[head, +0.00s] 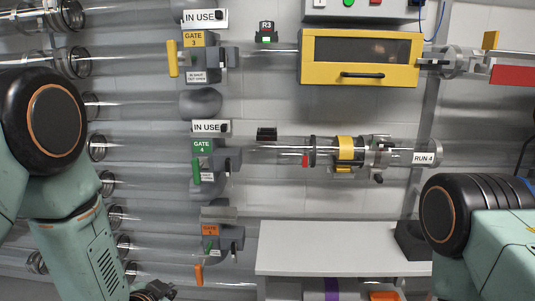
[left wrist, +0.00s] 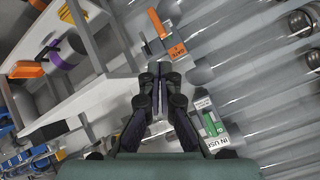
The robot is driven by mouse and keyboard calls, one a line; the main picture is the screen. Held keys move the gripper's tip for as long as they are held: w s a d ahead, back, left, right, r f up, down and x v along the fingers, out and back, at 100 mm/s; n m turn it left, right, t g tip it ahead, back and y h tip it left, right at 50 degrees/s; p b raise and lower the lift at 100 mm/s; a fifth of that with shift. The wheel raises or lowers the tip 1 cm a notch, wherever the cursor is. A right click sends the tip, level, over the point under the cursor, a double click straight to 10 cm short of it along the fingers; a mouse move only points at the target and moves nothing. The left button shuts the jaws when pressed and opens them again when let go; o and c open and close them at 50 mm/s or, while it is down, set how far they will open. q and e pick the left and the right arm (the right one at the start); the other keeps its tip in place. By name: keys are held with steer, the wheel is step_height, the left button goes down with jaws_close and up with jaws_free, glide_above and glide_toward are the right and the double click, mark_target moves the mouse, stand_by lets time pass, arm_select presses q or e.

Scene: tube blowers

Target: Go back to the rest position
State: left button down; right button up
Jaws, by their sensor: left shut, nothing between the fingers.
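My left gripper (head: 152,291) shows only in part at the bottom edge of the head view, below my left arm. In the left wrist view my left gripper (left wrist: 158,72) is shut, with its fingertips together and nothing between them. It is apart from the orange gate (left wrist: 177,50) and the green gate tag (left wrist: 211,125). My right arm comes in at the right of the head view, but its gripper is out of the picture.
Clear tubes run along the wall with a yellow gate 3 (head: 194,40), a green gate 4 (head: 202,148) and an orange gate (head: 210,230). A yellow-framed box (head: 361,74) hangs at upper right. A pale bench (head: 335,241) stands low in the middle, its top mostly bare.

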arm_select(q)
steer(key=s+f+n+g, duration=0.2)
steer(key=s+f, duration=0.3)
steer(key=s, duration=0.6)
steer(key=s+f+n+g, duration=0.2)
steer(key=s+f+g, duration=0.3)
steer(key=s, duration=0.7)
steer(key=s+f+n+g, duration=0.2)
steer(key=s+f+g, duration=0.2)
steer(key=s, duration=0.8)
steer(key=shift+s+a+f+n, duration=0.15)
steer(key=shift+s+f+n, duration=0.2)
steer(key=shift+f, duration=0.35)
